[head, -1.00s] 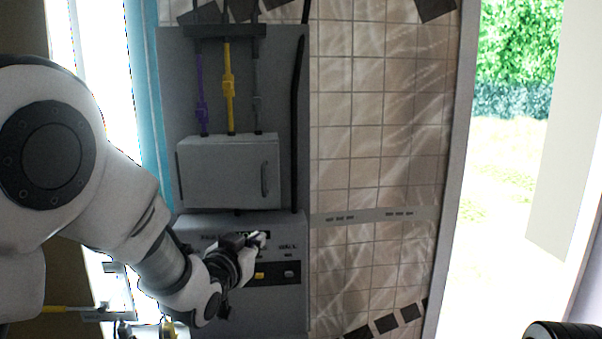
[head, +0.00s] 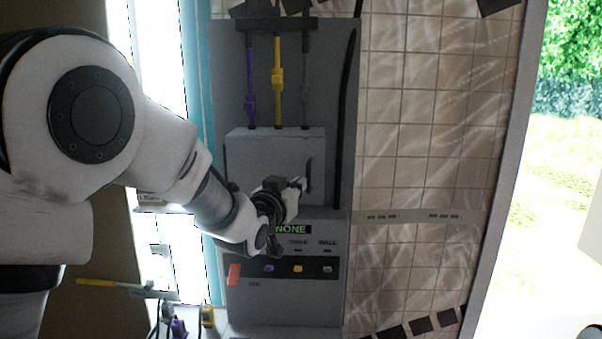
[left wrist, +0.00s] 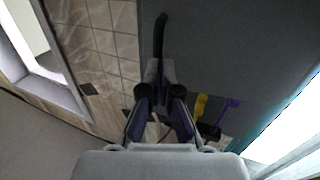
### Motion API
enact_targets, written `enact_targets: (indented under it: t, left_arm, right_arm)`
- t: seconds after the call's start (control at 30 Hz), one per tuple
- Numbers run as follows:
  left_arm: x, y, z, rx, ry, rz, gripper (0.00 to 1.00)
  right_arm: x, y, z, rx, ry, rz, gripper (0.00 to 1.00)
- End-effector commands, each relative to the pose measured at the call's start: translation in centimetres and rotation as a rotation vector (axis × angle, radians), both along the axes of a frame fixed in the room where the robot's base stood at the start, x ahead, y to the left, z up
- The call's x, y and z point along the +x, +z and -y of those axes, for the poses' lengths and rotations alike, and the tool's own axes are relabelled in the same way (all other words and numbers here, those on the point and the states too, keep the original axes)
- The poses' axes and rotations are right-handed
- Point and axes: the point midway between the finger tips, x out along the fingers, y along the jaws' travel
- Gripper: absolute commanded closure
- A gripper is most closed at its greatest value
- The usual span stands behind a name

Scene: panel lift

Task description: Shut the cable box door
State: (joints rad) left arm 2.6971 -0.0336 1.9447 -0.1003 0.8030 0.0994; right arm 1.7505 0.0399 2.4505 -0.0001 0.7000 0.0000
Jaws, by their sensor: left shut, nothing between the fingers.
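The cable box (head: 265,165) is a light grey box on the tall grey panel. Its front door has a dark upright handle (head: 309,176) near the right edge. The door looks flush or nearly so; I cannot tell whether a small gap remains. My left gripper (head: 301,185) is shut and empty, in front of the lower right of the door beside the handle. Contact with the door cannot be told. In the left wrist view the left gripper's dark fingers (left wrist: 161,100) point up the picture. My right gripper is not in view.
Purple (head: 250,90) and yellow (head: 278,75) cables run into the box top. A black cable (head: 346,110) hangs to its right. Below is a control unit with a lit "NONE" display (head: 291,229) and several buttons. The tiled wall (head: 420,130) is clear, with a bright opening farther right.

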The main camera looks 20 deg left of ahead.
Motion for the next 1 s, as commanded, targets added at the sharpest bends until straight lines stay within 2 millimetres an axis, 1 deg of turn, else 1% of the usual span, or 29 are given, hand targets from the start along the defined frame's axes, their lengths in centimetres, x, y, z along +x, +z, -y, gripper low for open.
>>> enact_targets:
  t: [0.03, 0.1, 0.2, 0.53, 0.63, 0.7, 0.8, 0.9, 1.0]
  left_arm:
    - [0.7, 0.4, 0.1, 0.001, 0.0, -0.002, 1.0]
    - [1.4, 0.2, 0.2, 0.001, -0.001, -0.002, 1.0]
    - [2.0, 0.0, 0.2, 0.001, -0.001, -0.001, 1.0]
    - [2.2, -0.2, 0.2, 0.001, 0.0, 0.0, 1.0]
    - [3.4, -0.4, 0.4, 0.001, -0.001, 0.001, 1.0]
    - [4.6, -0.5, 0.6, 0.001, -0.001, 0.001, 1.0]
    - [5.9, -0.3, 0.7, 0.001, 0.0, 0.001, 1.0]
    - [6.4, -0.2, 0.7, 0.001, 0.0, -0.001, 1.0]
    - [6.3, -0.1, 0.7, 0.001, 0.0, -0.001, 1.0]
  right_arm:
    - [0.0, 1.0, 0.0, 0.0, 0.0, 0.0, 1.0]
    - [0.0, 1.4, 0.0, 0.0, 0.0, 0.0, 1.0]
    - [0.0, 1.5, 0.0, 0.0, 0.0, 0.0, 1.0]
    - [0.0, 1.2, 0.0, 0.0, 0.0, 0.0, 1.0]
    - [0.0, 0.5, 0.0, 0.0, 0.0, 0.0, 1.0]
    - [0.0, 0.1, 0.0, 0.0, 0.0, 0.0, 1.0]
    - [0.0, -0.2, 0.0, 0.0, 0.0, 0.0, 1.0]
    - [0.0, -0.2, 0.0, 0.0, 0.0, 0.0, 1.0]
    - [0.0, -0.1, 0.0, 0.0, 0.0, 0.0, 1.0]
